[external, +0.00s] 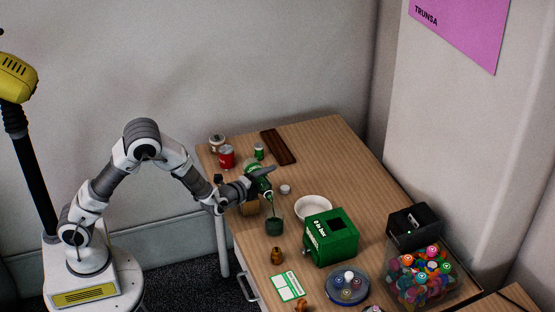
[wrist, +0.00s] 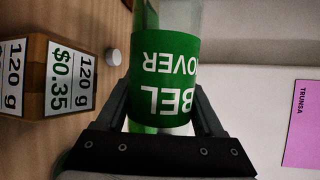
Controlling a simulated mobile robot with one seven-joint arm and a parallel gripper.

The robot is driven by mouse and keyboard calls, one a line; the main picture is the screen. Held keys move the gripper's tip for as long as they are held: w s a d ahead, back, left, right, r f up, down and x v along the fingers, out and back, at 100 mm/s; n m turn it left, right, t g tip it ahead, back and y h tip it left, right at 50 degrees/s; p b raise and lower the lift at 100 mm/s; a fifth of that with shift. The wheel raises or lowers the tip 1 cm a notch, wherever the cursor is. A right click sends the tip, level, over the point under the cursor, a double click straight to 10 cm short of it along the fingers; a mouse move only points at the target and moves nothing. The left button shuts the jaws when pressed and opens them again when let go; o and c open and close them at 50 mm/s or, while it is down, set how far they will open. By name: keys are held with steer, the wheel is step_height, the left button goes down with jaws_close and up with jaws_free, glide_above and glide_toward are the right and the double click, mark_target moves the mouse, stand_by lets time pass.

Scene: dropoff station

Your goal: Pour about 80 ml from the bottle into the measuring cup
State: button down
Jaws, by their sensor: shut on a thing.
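My gripper (external: 252,187) is shut on the green-labelled bottle (external: 260,178) above the table's left part. In the wrist view my gripper (wrist: 160,100) has its two fingers on either side of the bottle's green label (wrist: 165,75), whose lettering is upside down. The bottle is tilted, its narrow end pointing down and to the right in the external view. A thin pale streak runs from that end toward a small dark green cup (external: 273,227), which seems to be the measuring cup. Its level is too small to read.
A brown price-marked box (wrist: 45,75) stands close by, with a small white cap (wrist: 112,57) near it. A white bowl (external: 313,200) and a green box (external: 331,241) stand right of the cup. Cans (external: 227,157) stand behind; a small brown object (external: 277,256) lies in front.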

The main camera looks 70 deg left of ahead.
steer(key=shift+f+b, duration=0.35)
steer(key=shift+b, duration=0.15)
steer(key=n+b, duration=0.1)
steer(key=n+h+b, duration=0.1)
steer(key=b, duration=0.1)
steer(key=shift+s+a+f+g+h, duration=0.1)
steer(key=shift+a+f+g+h, duration=0.1)
steer(key=shift+a+g+h, duration=0.1)
steer(key=shift+d+r+n, duration=0.1)
steer(key=shift+r+n, duration=0.1)
steer(key=shift+n, duration=0.1)
steer(key=shift+n+h+b, duration=0.3)
steer(key=shift+b, duration=0.35)
steer(key=shift+r+p, duration=0.3)
steer(key=shift+r, duration=0.05)
steer(key=shift+n, duration=0.3)
steer(key=shift+r+h, duration=0.15)
steer(key=shift+h, duration=0.15)
